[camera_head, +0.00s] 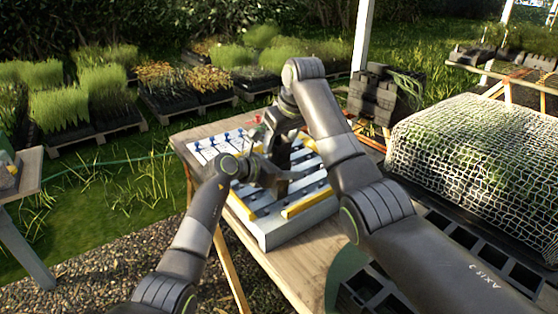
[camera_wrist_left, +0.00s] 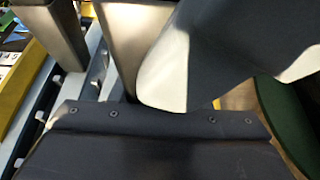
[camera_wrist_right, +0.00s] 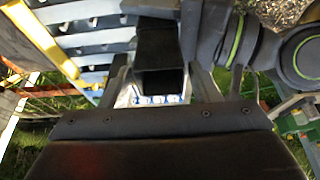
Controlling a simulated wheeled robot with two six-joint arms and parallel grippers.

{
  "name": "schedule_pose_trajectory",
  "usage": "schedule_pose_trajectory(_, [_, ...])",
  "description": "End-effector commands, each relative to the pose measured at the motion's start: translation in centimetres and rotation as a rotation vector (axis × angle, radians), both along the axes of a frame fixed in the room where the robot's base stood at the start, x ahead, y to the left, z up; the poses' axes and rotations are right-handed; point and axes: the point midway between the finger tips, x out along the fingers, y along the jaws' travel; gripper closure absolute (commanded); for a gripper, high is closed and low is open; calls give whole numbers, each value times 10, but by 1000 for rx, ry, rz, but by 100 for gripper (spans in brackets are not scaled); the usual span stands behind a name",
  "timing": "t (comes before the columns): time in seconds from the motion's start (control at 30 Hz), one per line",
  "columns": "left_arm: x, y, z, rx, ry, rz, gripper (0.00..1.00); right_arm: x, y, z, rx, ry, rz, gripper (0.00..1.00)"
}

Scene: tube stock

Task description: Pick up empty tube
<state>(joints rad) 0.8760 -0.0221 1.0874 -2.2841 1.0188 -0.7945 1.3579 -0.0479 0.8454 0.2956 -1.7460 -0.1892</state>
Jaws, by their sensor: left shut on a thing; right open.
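A pale rack (camera_head: 263,232) with grey slats, yellow rails and blue-capped pieces (camera_head: 213,142) stands on the wooden table. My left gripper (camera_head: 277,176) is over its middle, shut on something. My right gripper (camera_head: 281,152) is open over the rack, close to the left one. In the right wrist view a dark part (camera_wrist_right: 158,45) lies between its fingers, with a blue and white strip (camera_wrist_right: 155,99) below. I cannot single out an empty tube.
The table's (camera_head: 293,270) front strip is bare wood. Black cell trays (camera_head: 480,245) and a netted frame (camera_head: 480,150) fill the right. Stacked dark blocks (camera_head: 373,95) stand behind the table, and seedling trays (camera_head: 85,110) lie on the grass at the left.

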Motion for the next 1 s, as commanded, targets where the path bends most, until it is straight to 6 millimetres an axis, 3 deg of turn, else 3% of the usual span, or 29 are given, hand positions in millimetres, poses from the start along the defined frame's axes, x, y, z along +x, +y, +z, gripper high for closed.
schedule_pose_trajectory(0.13, [0, 0, 0, 0, 0, 0, 78, 5, 4, -16, -1, 0, 0, 44])
schedule_pose_trajectory(0.4, [0, 0, 0, 0, 0, 0, 78, 7, 4, -19, 0, -1, 0, 44])
schedule_pose_trajectory(0.67, [0, 0, 0, 0, 0, 0, 78, 6, 4, -19, 0, -1, 0, 76])
schedule_pose_trajectory(1.0, [0, 0, 0, 0, 0, 0, 78, 6, 4, -18, 0, -1, 0, 77])
